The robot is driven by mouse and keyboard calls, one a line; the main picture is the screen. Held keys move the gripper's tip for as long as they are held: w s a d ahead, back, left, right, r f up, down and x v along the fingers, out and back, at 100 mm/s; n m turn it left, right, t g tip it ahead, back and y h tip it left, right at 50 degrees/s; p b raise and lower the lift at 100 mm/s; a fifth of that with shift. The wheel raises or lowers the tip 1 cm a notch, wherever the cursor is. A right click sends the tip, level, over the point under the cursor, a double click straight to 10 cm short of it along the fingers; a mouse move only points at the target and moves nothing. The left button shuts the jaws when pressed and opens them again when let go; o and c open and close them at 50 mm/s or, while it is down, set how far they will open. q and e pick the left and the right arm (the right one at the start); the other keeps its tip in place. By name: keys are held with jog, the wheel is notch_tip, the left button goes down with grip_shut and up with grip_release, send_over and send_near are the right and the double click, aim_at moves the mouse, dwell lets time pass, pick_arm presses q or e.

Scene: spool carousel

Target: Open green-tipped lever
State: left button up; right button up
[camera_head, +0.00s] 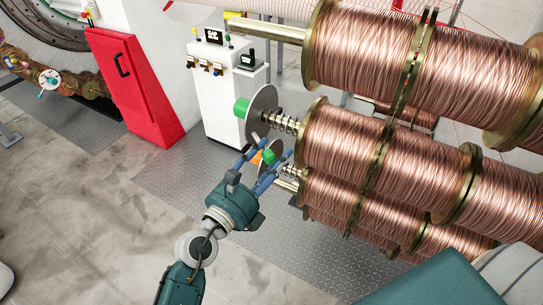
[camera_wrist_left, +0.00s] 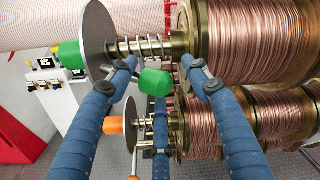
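A green knob (camera_head: 268,156), the lever's tip, sits in front of the upper spool's spring-loaded shaft. In the left wrist view this green tip (camera_wrist_left: 155,82) shows between my fingers, with visible space on both sides. My left gripper (camera_head: 272,149) is open around it; its two blue fingers also frame the wrist view (camera_wrist_left: 158,66). A second green cylinder (camera_head: 242,107) is on the outer face of a grey disc (camera_head: 262,112); it also shows in the wrist view (camera_wrist_left: 70,54). The lever's arm is mostly hidden. My right gripper is not in view.
Copper wire spools (camera_head: 355,150) fill the right side. A white control cabinet (camera_head: 220,90) and a red cabinet (camera_head: 135,85) stand behind. Open floor (camera_head: 80,215) lies to the left.

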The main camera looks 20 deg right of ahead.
pick_arm(q)
jog(key=shift+w, duration=0.1)
jog(key=shift+a, duration=0.25)
jog(key=v, duration=1.1)
jog(key=shift+s+a, duration=0.2)
jog(key=shift+s, duration=0.2)
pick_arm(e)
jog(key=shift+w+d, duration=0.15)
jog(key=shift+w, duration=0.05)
pick_arm(q)
jog(key=shift+f, duration=0.1)
